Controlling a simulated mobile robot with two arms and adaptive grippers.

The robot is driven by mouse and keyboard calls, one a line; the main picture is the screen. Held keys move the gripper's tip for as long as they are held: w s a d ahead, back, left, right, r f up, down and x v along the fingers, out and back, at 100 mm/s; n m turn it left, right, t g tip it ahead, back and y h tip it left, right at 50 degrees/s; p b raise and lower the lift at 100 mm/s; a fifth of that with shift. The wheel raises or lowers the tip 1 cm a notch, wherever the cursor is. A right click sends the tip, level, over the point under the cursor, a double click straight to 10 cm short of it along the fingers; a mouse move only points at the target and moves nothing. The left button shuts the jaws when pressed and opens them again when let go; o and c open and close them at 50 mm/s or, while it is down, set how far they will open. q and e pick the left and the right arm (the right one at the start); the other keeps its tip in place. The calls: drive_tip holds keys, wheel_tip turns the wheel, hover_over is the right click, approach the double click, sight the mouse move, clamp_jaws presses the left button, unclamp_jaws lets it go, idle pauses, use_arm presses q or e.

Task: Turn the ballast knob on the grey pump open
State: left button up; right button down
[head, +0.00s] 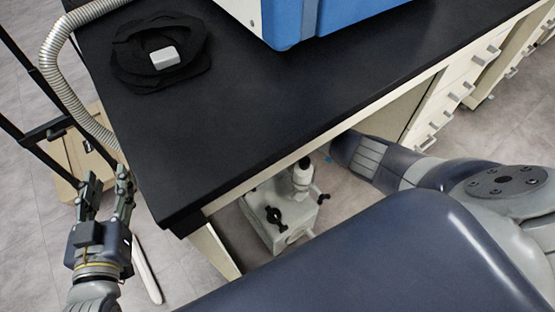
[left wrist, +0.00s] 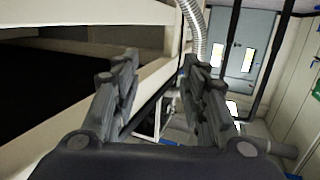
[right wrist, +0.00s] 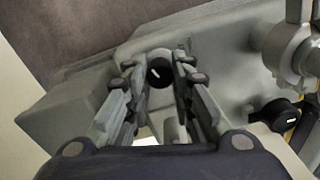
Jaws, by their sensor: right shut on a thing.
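The grey pump (head: 290,226) stands on the floor under the bench, partly hidden by the bench edge and my arm. In the right wrist view, its grey casing (right wrist: 215,50) fills much of the picture. My right gripper (right wrist: 161,76) is shut around a small black knob (right wrist: 159,70) with a white mark. A second black knob with a white mark (right wrist: 281,114) sits apart at the right, near a grey pipe fitting. The head view does not show the right fingers. My left gripper (head: 107,184) is open and empty beside the bench's left end.
A ribbed hose (head: 62,85) hangs near my left gripper. Drawers (head: 450,95) line the bench's right side.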

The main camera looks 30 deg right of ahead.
drive_tip(key=m+p, duration=0.1)
drive_tip(key=m, duration=0.2)
drive_tip(key=shift+p, duration=0.3)
use_arm(q)
drive_tip(key=s+a+f+g+y, duration=0.2)
drive_tip(key=s+f+g, duration=0.3)
drive_tip(key=f, duration=0.4)
drive_tip(key=shift+s+a+f+g, duration=0.2)
drive_tip(key=shift+a+f+g, duration=0.15)
drive_tip(key=shift+g, duration=0.25)
use_arm(e)
drive_tip(key=shift+d+m, duration=0.1)
drive_tip(key=shift+m, duration=0.5)
drive_tip(key=c, duration=1.3)
unclamp_jaws()
drive_tip(key=shift+c, duration=0.2)
use_arm(q)
drive_tip(key=shift+r, duration=0.1)
use_arm(e)
wheel_tip(320, 180, up, 12)
